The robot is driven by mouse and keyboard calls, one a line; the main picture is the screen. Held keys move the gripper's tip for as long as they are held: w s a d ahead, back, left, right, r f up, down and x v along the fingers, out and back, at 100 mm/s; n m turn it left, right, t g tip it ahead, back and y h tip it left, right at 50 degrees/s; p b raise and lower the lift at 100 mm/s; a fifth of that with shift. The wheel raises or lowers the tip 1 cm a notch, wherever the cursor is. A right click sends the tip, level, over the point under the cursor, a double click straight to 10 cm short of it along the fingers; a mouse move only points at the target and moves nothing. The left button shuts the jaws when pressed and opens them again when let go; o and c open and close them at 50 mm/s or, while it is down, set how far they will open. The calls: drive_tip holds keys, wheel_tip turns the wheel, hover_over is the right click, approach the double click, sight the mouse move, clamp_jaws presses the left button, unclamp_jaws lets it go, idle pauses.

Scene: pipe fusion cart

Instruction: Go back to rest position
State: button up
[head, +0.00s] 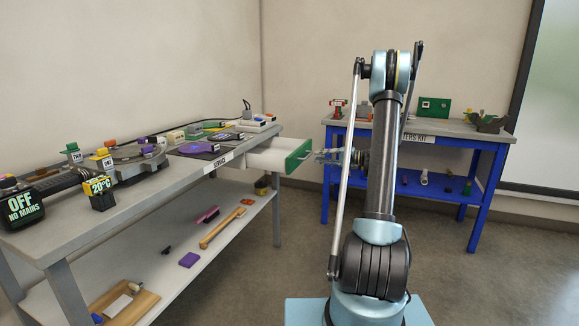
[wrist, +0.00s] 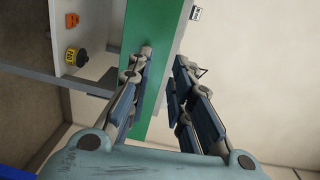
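My gripper (head: 322,156) is at the end of my arm, just right of the pulled-out drawer (head: 270,158) with a green front (head: 298,157). In the wrist view my gripper (wrist: 164,56) has its two fingers apart, with nothing visible held between them. The green drawer front (wrist: 158,110) lies behind the left finger and partly in the gap. I cannot tell whether a finger touches it. My arm stands upright in the middle of the head view.
The grey service bench (head: 45,236) with a loaded top and lower shelf is at left. A blue workbench (head: 470,190) with tools stands behind my arm at right. A yellow-labelled black roll (wrist: 76,57) shows in the wrist view. The floor at right is clear.

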drive_tip(key=s+a+r+n+g+h, duration=0.1)
drive_tip(key=s+a+r+h, duration=0.2)
drive_tip(key=s, duration=1)
drive_tip(key=s+a+r+n+g+h, duration=0.15)
drive_tip(key=s+a+h, duration=0.3)
drive_tip(key=s, duration=0.75)
drive_tip(key=s+d+f+h, duration=0.3)
drive_tip(key=s, duration=0.6)
drive_tip(key=s+d+f+n+h, duration=0.1)
drive_tip(key=s+d+f, duration=0.3)
drive_tip(key=s, duration=0.5)
drive_tip(key=s+d+f+g+h, duration=0.1)
drive_tip(key=s+d+f+h, duration=0.2)
drive_tip(key=s, duration=0.6)
drive_tip(key=shift+d+f+n+h, duration=0.4)
drive_tip(key=shift+f+h, duration=0.2)
drive_tip(key=shift+h, duration=0.25)
drive_tip(key=shift+s, duration=0.1)
drive_tip(key=shift+w+f, duration=0.2)
drive_tip(key=shift+w, duration=0.25)
